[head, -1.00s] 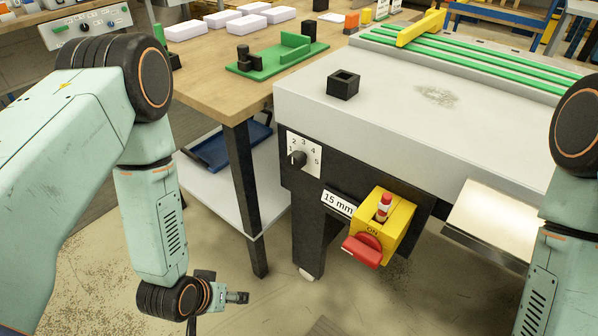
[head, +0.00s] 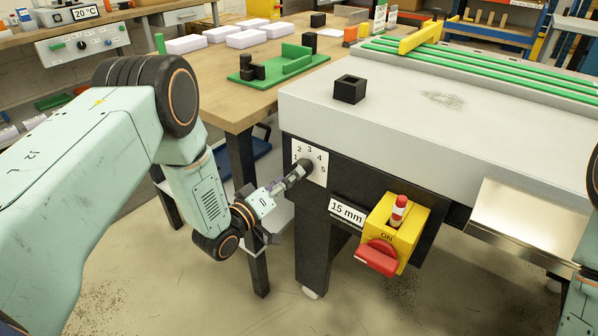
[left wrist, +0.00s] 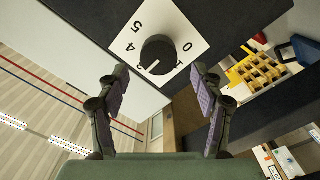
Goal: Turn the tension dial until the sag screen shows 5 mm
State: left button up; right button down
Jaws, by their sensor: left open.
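The tension dial is a black round knob (head: 306,167) on a white numbered plate (head: 321,172) on the machine's dark front. In the left wrist view the knob (left wrist: 158,54) lies ahead, between the fingers and slightly beyond their tips. A white mark on it points down-left, toward numbers that are partly hidden. My left gripper (head: 296,177) is open and close to the dial; its fingers (left wrist: 160,75) stand apart on either side in the left wrist view. The sag screen (head: 346,212) reads 15 mm. My right gripper is out of view.
A yellow switch box (head: 408,219) with a red handle (head: 378,257) juts out right of the screen. A wooden table (head: 225,107) with a green fixture (head: 275,66) stands to the left. A black square block (head: 350,89) sits on the machine top.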

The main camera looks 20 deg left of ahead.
pick_arm(q)
jog(key=shift+b+x, duration=0.55)
jog(key=shift+x, duration=1.95)
jog(key=shift+d, duration=0.1)
jog(key=shift+s, duration=0.1)
jog(key=c, duration=1.1)
